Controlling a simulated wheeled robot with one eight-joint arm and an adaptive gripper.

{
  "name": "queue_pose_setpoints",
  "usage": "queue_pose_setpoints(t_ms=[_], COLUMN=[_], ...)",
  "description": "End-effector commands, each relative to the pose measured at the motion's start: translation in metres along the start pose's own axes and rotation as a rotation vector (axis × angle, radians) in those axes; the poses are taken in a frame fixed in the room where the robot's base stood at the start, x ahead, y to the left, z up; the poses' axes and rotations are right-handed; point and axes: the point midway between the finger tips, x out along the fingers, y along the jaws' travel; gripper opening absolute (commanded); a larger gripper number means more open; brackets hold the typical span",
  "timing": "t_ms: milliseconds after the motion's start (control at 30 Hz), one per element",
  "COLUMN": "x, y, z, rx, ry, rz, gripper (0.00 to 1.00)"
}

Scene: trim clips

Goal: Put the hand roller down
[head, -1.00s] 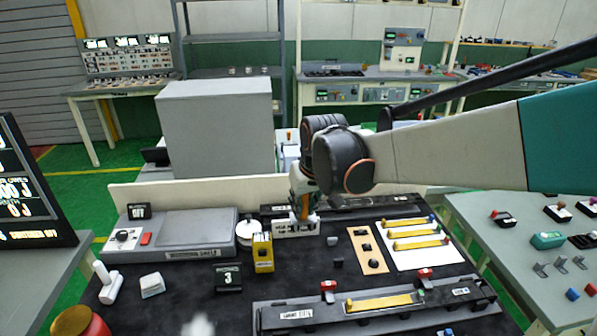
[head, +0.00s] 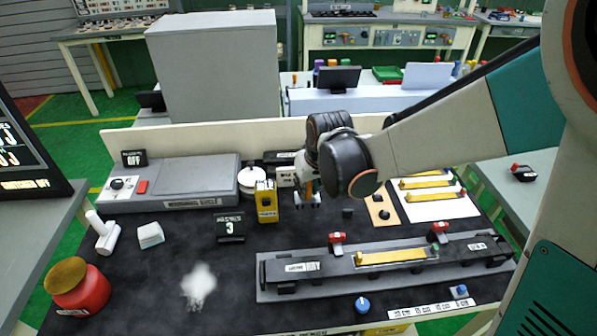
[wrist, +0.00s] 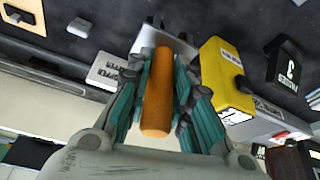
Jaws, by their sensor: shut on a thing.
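My gripper (head: 310,186) is shut on the hand roller, and its orange handle (wrist: 157,95) lies between the fingers (wrist: 155,70) in the wrist view. The grey metal end of the hand roller (wrist: 165,42) sticks out beyond the fingertips.
A white labelled block (head: 286,177) stands just behind and left of the gripper. The grey fixture with a yellow strip (head: 390,257) lies in front. A counter sign (head: 230,227) stands front left. The mat's front left holds a white powdery patch (head: 198,285) and a red jar (head: 78,288).

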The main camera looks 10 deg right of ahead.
Motion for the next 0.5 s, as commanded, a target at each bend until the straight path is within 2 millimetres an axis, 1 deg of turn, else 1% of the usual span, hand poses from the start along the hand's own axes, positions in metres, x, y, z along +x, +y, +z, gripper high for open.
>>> queue_pose_setpoints(t_ms=[33, 267, 500], x=[0.007, 0.019, 0.051], y=[0.000, 0.001, 0.002], z=[0.003, 0.007, 0.020], rx=[0.001, 0.002, 0.002], ry=[0.000, 0.000, 0.000], rz=[0.000, 0.001, 0.001], gripper=[0.00, 0.00, 0.00])
